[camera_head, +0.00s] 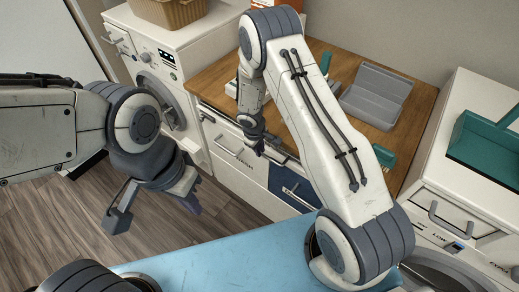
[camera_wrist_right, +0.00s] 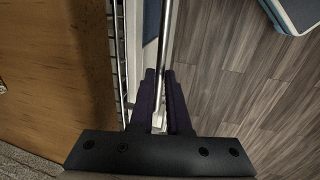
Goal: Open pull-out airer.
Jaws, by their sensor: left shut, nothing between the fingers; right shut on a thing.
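The pull-out airer shows in the right wrist view as a strip of wire rungs (camera_wrist_right: 119,65) between the wooden worktop's edge and a pale front. A long metal bar handle (camera_wrist_right: 165,40) runs along that front. My right gripper (camera_wrist_right: 163,75) is shut on this bar, with one dark finger on each side. In the head view my right gripper (camera_head: 258,146) is at the front edge of the cabinet, and its arm hides part of the airer. My left gripper (camera_head: 192,203) is shut and empty, in the air over the floor in front of the washing machine.
The wooden worktop (camera_head: 222,70) carries a grey tray (camera_head: 376,96). Below it are a white drawer (camera_head: 235,160) and a blue drawer (camera_head: 293,186). A washing machine (camera_head: 160,60) with a basket (camera_head: 170,10) stands left. The wooden floor (camera_head: 60,215) is clear.

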